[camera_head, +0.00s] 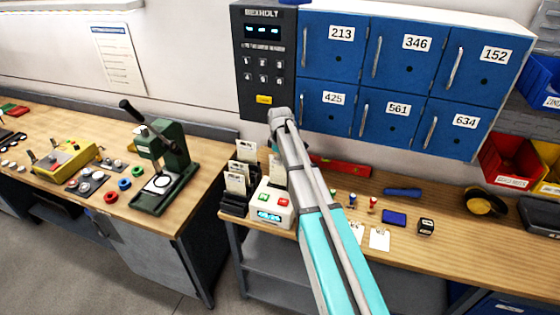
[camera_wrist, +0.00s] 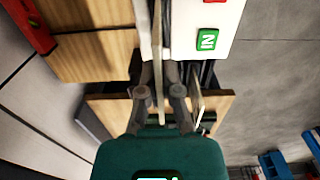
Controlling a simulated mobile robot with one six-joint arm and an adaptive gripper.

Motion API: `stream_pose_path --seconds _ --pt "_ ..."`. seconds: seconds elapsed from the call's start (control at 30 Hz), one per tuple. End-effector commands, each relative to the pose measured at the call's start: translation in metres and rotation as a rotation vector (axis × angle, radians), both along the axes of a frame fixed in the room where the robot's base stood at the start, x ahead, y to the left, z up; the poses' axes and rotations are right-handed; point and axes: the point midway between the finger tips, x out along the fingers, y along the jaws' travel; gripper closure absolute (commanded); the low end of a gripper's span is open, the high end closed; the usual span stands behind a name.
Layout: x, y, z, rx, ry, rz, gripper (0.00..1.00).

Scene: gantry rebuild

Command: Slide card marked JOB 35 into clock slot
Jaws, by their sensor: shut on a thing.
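My gripper (camera_wrist: 160,76) is shut on a thin pale card (camera_wrist: 157,38), seen nearly edge-on between the fingers in the wrist view. Its marking cannot be read there. The white clock (camera_wrist: 185,42), with a green IN button and a red button, lies right beside the card. In the head view the clock (camera_head: 269,213) stands at the left end of the right bench, with a lit display. A white card (camera_head: 277,170) shows above it, partly behind my arm. The slot is hidden, so I cannot tell whether the card is in it.
A dark rack (camera_head: 234,205) with several white cards stands just left of the clock. Blue numbered lockers (camera_head: 388,85) and a dark keypad panel (camera_head: 264,75) are above. A red level (camera_head: 342,167), stamps and small papers lie to the right. A green press (camera_head: 168,165) stands on the left bench.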

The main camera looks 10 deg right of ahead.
Motion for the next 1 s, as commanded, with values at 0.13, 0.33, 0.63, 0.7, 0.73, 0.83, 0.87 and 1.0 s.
stream_pose_path --seconds 0.13,0.33,0.63,0.7,0.73,0.83,0.87,1.0 --pt "0.000 0.000 -0.009 0.000 0.000 0.000 1.00" --pt "0.000 0.000 -0.017 0.000 0.000 0.000 1.00" --pt "0.000 0.000 -0.030 0.000 0.000 -0.001 1.00" --pt "0.000 0.000 -0.033 0.000 0.000 -0.001 1.00" --pt "0.000 0.000 -0.034 0.000 0.000 -0.001 1.00" --pt "0.000 0.000 -0.038 0.000 0.000 -0.001 1.00" --pt "0.000 0.000 -0.039 0.000 0.000 -0.001 1.00" --pt "0.000 0.000 -0.044 0.000 0.000 -0.001 1.00"
